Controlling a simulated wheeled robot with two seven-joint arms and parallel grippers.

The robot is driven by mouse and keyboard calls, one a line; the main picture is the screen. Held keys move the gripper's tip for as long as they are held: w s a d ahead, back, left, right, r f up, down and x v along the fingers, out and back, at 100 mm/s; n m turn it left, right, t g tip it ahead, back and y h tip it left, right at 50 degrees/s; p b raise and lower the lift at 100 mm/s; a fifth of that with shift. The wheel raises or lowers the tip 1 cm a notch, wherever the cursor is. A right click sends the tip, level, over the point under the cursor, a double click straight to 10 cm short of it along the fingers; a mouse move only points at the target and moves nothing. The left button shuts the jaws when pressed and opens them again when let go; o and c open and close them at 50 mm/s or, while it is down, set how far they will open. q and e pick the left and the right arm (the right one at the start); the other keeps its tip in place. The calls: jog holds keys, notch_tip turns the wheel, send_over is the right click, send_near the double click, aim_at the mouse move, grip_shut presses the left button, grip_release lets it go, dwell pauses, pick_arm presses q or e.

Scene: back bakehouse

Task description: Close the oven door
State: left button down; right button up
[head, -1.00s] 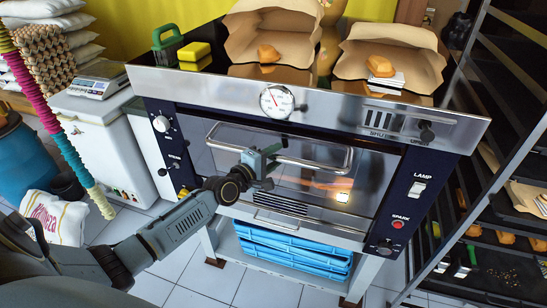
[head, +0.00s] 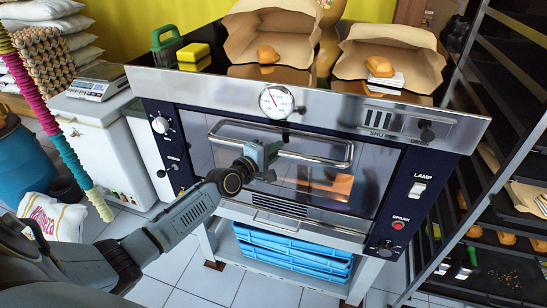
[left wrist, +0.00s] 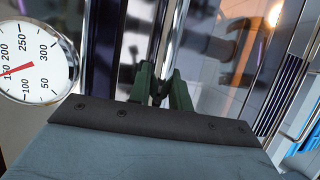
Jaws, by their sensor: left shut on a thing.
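The oven (head: 215,90) stands in the middle of the head view, with a steel front and dark blue side panels. Its glass door (head: 360,188) stands upright, flush or almost flush with the front; I cannot tell whether a thin gap is left at the top. A steel bar handle (head: 325,161) runs across the upper door. My left gripper (head: 272,150) is shut on the handle near its middle. In the left wrist view the green fingers (left wrist: 163,88) close around the handle bar (left wrist: 178,38). My right gripper is not in view.
Blue crates (head: 290,252) are stacked below. A tall tray rack (head: 440,230) stands close at the right, a white chest (head: 95,140) at the left.

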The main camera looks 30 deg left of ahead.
pick_arm(q)
jog(key=shift+a+r, duration=0.1)
jog(key=shift+r, duration=0.15)
jog(key=c, duration=1.5)
grip_release()
jog(key=shift+w, duration=0.1)
jog(key=shift+o, duration=1)
jog(key=shift+f, duration=0.1)
jog(key=shift+s, duration=0.45)
jog(key=s+a+r, duration=0.1)
jog(key=s+a, duration=0.1)
jog(key=s, duration=1)
jog(key=shift+s+r, duration=0.15)
jog(key=shift+r, duration=0.05)
